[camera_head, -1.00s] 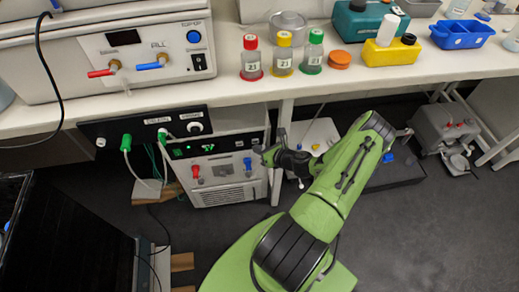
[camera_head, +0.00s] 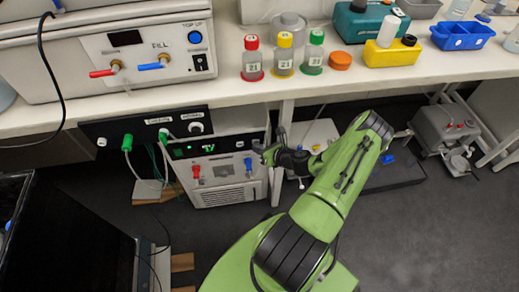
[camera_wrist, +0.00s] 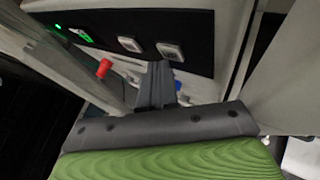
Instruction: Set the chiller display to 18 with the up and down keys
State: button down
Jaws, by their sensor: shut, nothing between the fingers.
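The chiller (camera_head: 228,190) stands on the floor under the bench, with a black control strip (camera_head: 222,146) along its top front. The strip's small green display (camera_head: 208,147) is lit, but its digits are too small to read; in the wrist view the lit display (camera_wrist: 82,35) is seen at a steep angle. Two pale square keys, the left key (camera_wrist: 129,44) and the right key (camera_wrist: 170,51), show in the wrist view. My gripper (camera_wrist: 160,68) is shut and empty, its tips just below the right key in the picture; contact cannot be told. It also shows at the chiller's right (camera_head: 261,151).
A red valve (camera_head: 196,171) and a blue valve (camera_head: 248,164) stick out below the strip. A black panel with cables (camera_head: 145,125) hangs above left. Capped bottles (camera_head: 283,56) and a white heating unit (camera_head: 145,55) stand on the bench (camera_head: 225,98).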

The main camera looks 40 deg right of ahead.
jog(key=shift+w+d+r, duration=0.45)
jog(key=shift+w+d, duration=0.1)
jog(key=shift+d, duration=0.1)
dwell(0.8)
jog(key=s+a+p, duration=0.1)
jog(key=s+a, duration=0.2)
jog(key=s, duration=0.3)
jog(key=shift+s+a+f+p, duration=0.15)
jog(key=shift+a+f+p, duration=0.1)
jog(key=shift+f+p, duration=0.15)
dwell(0.4)
